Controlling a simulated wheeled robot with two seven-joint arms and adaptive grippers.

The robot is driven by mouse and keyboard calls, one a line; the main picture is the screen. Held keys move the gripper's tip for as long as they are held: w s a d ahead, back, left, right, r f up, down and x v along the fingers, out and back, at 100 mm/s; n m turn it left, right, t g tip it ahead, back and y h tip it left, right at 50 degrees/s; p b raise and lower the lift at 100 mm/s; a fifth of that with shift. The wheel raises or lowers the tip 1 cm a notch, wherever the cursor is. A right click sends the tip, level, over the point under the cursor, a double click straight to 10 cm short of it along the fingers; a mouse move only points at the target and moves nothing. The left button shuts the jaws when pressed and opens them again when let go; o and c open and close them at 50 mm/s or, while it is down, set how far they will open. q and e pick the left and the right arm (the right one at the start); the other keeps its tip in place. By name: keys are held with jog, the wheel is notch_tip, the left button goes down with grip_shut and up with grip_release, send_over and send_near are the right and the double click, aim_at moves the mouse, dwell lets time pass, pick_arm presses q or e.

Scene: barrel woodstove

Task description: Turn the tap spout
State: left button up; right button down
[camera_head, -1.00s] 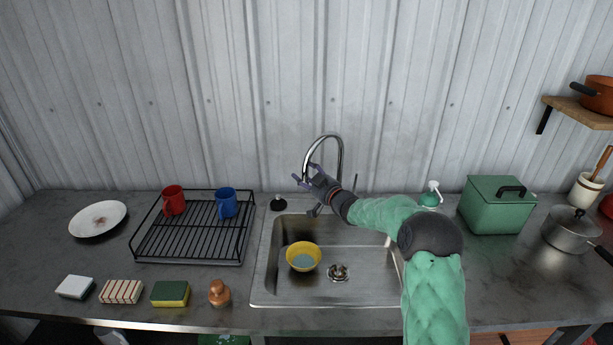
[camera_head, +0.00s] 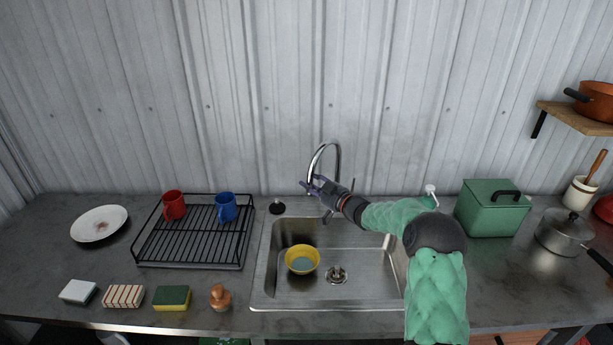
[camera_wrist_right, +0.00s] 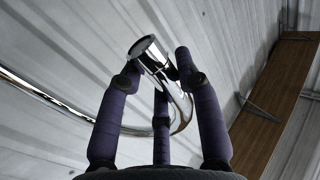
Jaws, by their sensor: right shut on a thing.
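The chrome tap spout (camera_head: 325,147) arches up behind the sink (camera_head: 262,290) and curves over to the left. My right gripper (camera_head: 311,187) is at the downturned outlet end of the spout, with its arm coming in from the right. In the right wrist view the spout's end (camera_wrist_right: 146,50) lies between the purple fingers of my right gripper (camera_wrist_right: 157,78), which are shut on it. The lower part of the tap is partly hidden behind my gripper and wrist. My left gripper is not in view.
A yellow bowl (camera_head: 302,260) sits in the sink left of the drain (camera_head: 336,275). A dish rack (camera_head: 190,266) with a red mug (camera_head: 174,205) and a blue mug (camera_head: 226,207) stands left. A green box (camera_head: 490,212) and a pot (camera_head: 562,232) stand right.

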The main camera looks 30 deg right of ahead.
jog(key=s+d+n+g+y+p, duration=0.2)
jog(key=s+d+n+y+p, duration=0.2)
jog(key=s+d, duration=0.3)
jog(key=shift+s+f+g+y+p, duration=0.25)
jog(key=shift+s+y+p, duration=0.25)
jog(key=shift+y, duration=0.4)
jog(key=shift+r, duration=0.1)
jog(key=c, duration=0.9)
grip_release()
jog(key=shift+d, duration=0.1)
jog(key=shift+o, duration=0.2)
jog(key=shift+s+r, duration=0.1)
jog(key=v, duration=1.2)
